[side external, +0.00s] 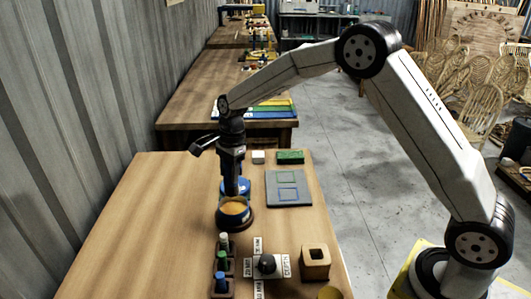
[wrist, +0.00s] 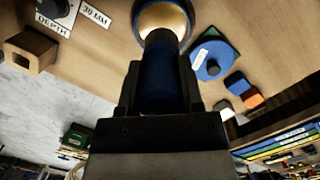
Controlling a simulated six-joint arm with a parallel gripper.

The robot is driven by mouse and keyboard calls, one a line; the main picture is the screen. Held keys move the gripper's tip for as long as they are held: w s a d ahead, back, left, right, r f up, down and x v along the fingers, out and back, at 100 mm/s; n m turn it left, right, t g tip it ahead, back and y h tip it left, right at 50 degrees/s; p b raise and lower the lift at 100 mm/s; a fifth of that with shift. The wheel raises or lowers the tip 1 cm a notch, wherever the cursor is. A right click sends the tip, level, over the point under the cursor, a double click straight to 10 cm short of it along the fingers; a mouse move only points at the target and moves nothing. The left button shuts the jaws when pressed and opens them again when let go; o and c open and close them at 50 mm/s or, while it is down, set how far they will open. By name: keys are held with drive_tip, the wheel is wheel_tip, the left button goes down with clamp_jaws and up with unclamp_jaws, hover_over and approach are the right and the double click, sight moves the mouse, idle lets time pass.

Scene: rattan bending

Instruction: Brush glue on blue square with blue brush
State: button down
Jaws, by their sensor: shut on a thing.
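My gripper (side external: 231,188) points straight down at the back edge of the glue pot (side external: 235,221), a dark round pot with amber glue inside. In the wrist view, the jaws are shut on a dark blue handle, the blue brush (wrist: 160,80). Its far end overlaps the pot (wrist: 162,12); whether the tip touches the glue is hidden. The blue square (side external: 288,194) is a blue outline on the front half of a grey board (side external: 271,201), to the right of the pot. A green outlined square (side external: 288,178) lies behind it on the same board.
A blue disc (wrist: 212,62) with a white label is close behind the pot. A rack with white, green and blue-topped pieces (side external: 221,282), a black depth knob (side external: 266,264) and a hollow wooden block (side external: 315,262) stand in front. A green block (side external: 290,157) lies behind the board. The table's left is clear.

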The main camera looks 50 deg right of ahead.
sight(231, 191)
drive_tip(key=shift+f, duration=0.1)
drive_tip(key=shift+f, duration=2.9)
drive_tip(key=shift+f, duration=0.5)
drive_tip(key=shift+r, duration=3.55)
drive_tip(key=shift+s, duration=0.1)
drive_tip(key=s+d+f+n+g+h, duration=0.1)
drive_tip(key=s+d+n, duration=0.1)
drive_tip(key=s+n, duration=0.4)
drive_tip(key=s+d+f+n, duration=0.2)
drive_tip(key=s+n, duration=0.5)
drive_tip(key=n, duration=0.5)
drive_tip(key=shift+d+g+h, duration=0.2)
drive_tip(key=shift+g+h, duration=0.2)
